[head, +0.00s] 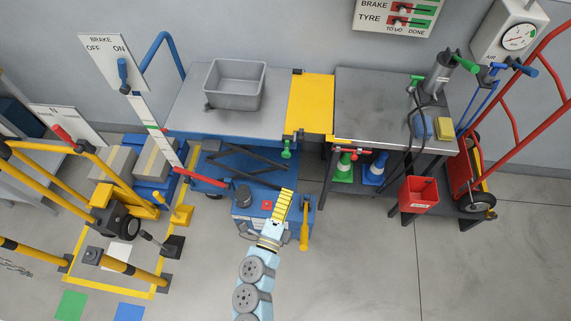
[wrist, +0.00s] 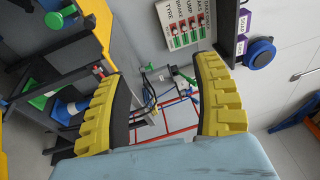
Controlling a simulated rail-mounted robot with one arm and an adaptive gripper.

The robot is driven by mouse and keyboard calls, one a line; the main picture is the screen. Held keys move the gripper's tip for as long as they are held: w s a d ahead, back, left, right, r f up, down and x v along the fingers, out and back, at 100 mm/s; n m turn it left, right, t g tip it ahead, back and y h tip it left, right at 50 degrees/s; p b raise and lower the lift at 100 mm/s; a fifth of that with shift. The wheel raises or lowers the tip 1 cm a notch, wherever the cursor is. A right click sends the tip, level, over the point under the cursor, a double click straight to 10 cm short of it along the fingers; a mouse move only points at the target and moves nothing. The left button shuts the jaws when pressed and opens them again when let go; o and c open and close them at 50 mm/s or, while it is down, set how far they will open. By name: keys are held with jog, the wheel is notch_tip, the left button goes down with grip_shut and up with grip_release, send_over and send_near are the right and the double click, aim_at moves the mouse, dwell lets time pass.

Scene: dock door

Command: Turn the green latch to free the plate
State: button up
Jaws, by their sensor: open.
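The green latch (head: 287,149) hangs at the near left corner of the yellow plate (head: 311,100) in the head view. The plate lies flat, bridging the gap between the grey lift table and the dark-topped bench. My gripper (head: 286,192) is below and in front of the latch, apart from it, with yellow ridged fingers. In the wrist view, my gripper (wrist: 160,78) is open, with nothing between its fingers.
A grey bin (head: 235,85) stands on the lift table (head: 185,107). Green and blue cones (head: 375,169) sit under the bench (head: 375,100). A yellow lever (head: 304,225) stands just right of my gripper. A red bucket (head: 419,194) hangs at the bench's front.

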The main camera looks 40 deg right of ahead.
notch_tip(320, 180, down, 14)
jog(key=w+d+m+y+b, duration=0.1)
jog(key=w+m+y+b, duration=0.2)
jog(key=m+b, duration=0.45)
jog(key=m+t+b, duration=0.3)
jog(key=m+b, duration=0.4)
jog(key=b, duration=0.6)
send_near(286, 156)
jog(key=shift+y, duration=0.3)
jog(key=shift+r+b+x, duration=0.1)
jog(key=shift+b+x, duration=0.85)
jog(key=shift+x, duration=1.7)
jog(key=shift+r+b+x, duration=0.15)
jog(key=shift+b+x, duration=0.75)
jog(key=shift+x, duration=1.75)
jog(key=shift+s+d, duration=0.1)
jog(key=c, duration=1.2)
